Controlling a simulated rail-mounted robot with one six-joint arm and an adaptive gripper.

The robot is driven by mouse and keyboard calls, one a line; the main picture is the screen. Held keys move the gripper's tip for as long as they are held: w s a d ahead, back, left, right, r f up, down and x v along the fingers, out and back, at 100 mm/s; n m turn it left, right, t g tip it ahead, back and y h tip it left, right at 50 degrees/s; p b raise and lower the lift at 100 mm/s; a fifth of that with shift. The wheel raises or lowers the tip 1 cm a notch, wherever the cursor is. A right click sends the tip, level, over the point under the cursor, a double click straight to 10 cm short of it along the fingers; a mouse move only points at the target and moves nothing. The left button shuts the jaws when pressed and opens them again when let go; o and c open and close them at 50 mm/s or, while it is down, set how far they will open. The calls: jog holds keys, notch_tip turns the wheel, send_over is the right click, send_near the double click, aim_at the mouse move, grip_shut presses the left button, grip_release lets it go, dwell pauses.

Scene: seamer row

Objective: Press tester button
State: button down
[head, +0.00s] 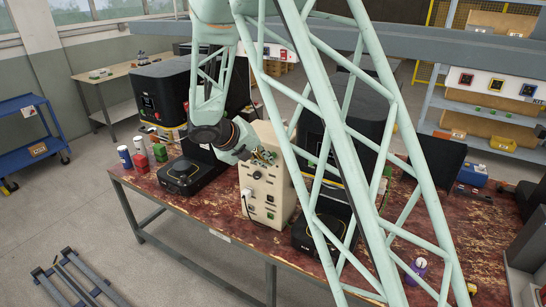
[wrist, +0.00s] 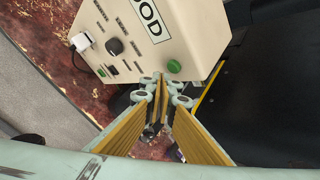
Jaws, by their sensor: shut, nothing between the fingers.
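The tester is a beige box (head: 262,190) on the worn red bench, with a knob, sockets and labels on its front. In the wrist view, the tester (wrist: 190,22) fills the top middle. A round green button (wrist: 174,66) sits near one edge of its face, and a smaller green square (wrist: 101,72) is beside a black knob (wrist: 115,46). My gripper (wrist: 163,82) is shut and empty, its tips appearing just below the round button; contact cannot be told. In the head view my gripper (head: 263,156) is at the tester's upper part and hides some of it.
Black machines (head: 165,88) stand on both sides of the tester. A black scale-like unit (head: 183,174) is on the bench to its left, with small cans and a red block (head: 160,152) beyond. A white plug (wrist: 82,41) with a cable sticks out of the tester's front.

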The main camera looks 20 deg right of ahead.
jog(key=shift+s+a+p, duration=0.3)
jog(key=shift+s+a, duration=1.4)
jog(key=shift+a, duration=0.1)
jog(key=s+d+r+m+g+y+b, duration=0.1)
jog(key=s+d+r+m, duration=0.2)
jog(key=s+r+m, duration=0.4)
jog(key=s+d+r+m+g+b, duration=0.1)
jog(key=s+d+r+m+b, duration=0.15)
jog(key=s+m, duration=0.45)
jog(key=s+d+r+m+y, duration=0.1)
jog(key=s+d+r+m, duration=0.3)
jog(key=s, duration=0.6)
jog(key=s+a+r+m+y+b, duration=0.1)
jog(key=s+a+m, duration=0.3)
jog(key=s+m, duration=0.5)
jog(key=s+a+r+m+t+y+b, duration=0.1)
jog(key=s+a+m+y+b, duration=0.2)
jog(key=s+m, duration=0.6)
jog(key=shift+s+a+r+m+y+b, duration=0.15)
jog(key=shift+s+a+m+y+b, duration=0.4)
jog(key=shift+s, duration=4)
jog(key=shift+n+y, duration=0.25)
